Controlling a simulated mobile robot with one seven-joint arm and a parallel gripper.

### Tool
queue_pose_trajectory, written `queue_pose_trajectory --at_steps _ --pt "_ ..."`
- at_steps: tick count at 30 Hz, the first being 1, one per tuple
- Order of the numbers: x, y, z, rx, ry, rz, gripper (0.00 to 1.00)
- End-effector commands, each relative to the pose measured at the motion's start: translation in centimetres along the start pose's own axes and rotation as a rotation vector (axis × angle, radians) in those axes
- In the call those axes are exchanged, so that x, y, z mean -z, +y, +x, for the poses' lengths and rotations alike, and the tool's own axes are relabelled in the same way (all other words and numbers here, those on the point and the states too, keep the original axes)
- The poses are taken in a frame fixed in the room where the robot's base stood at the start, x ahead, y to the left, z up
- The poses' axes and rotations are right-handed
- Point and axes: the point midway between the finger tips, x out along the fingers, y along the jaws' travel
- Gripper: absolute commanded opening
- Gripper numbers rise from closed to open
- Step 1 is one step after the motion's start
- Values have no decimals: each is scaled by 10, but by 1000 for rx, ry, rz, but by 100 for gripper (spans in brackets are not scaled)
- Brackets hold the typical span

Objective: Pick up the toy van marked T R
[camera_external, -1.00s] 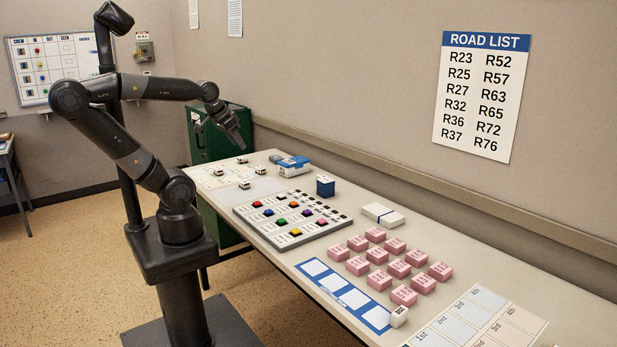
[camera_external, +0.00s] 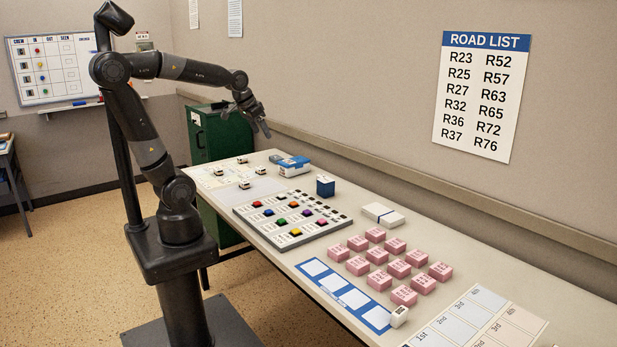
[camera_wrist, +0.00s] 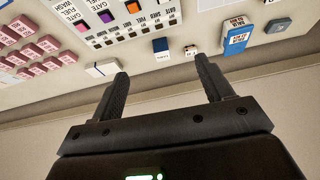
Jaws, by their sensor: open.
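Several small white toy vans stand at the far end of the table in the external view: one at the left (camera_external: 218,171), one at the back (camera_external: 242,160), one at the right (camera_external: 260,170) and one nearer (camera_external: 244,184). Their markings are too small to read, so I cannot tell which bears T R. My gripper (camera_external: 260,129) is open and empty, high above the table's back edge. In the wrist view a small white van (camera_wrist: 190,50) shows beyond my open fingers (camera_wrist: 160,75).
A button panel (camera_external: 262,225), a dark blue box (camera_external: 325,187), a blue-and-white box (camera_external: 293,166), a white box (camera_external: 383,215) and several pink blocks (camera_external: 380,256) occupy the table. The wall (camera_external: 350,90) stands close behind, with a rail. A green cabinet (camera_external: 212,135) is beyond the far end.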

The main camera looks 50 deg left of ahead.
Motion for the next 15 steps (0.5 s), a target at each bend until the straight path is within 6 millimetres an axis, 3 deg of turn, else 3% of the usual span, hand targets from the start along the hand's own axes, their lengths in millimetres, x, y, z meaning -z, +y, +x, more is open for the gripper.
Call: queue_pose_trajectory --at_steps 8,15 --pt "80 -17 53 -2 -43 12 73" --pt "137 -36 116 -7 -74 23 73"
